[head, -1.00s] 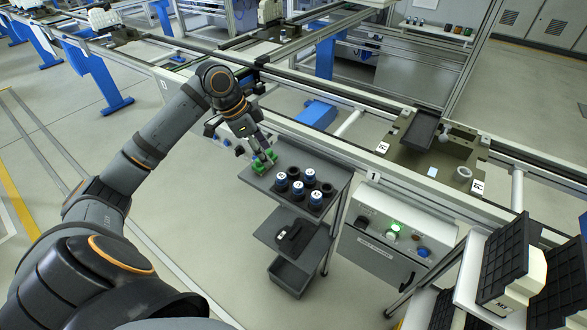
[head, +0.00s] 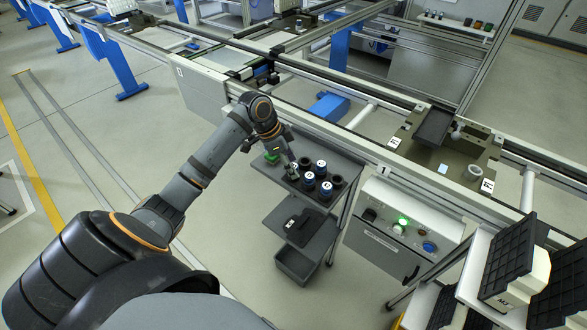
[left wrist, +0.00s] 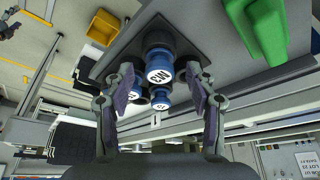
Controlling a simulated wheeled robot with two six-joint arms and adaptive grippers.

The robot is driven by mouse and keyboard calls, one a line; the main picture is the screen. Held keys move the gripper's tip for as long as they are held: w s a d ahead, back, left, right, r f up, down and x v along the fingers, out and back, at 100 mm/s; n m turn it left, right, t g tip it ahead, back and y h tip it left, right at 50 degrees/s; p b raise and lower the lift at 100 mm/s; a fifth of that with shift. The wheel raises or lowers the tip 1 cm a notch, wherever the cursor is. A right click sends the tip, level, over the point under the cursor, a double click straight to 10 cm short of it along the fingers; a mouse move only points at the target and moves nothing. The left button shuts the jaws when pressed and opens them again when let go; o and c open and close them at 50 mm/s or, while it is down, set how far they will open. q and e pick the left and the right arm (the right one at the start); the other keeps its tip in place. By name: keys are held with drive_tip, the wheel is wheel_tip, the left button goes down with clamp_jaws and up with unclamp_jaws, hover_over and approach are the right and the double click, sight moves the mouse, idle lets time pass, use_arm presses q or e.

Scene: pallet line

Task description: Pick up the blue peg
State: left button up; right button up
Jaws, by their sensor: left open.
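Several blue pegs with white tops stand in black holders on the cart's top shelf; one blue peg (head: 309,181) shows at the middle of the group. My left gripper (head: 289,168) is over the shelf's left part, at the left peg of the group, and partly covers it. In the left wrist view a blue peg marked CW (left wrist: 159,66) lies between the spread fingertips of my left gripper (left wrist: 161,84), with a gap on both sides. Two more blue pegs show behind it. My left gripper is open and empty. My right gripper is not in view.
The dark cart (head: 264,165) stands beside the conveyor rail. A control box (head: 385,240) is to its right. A rack of black trays (head: 505,262) is at the lower right.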

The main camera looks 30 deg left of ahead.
use_arm(q)
clamp_jaws()
idle(0.3)
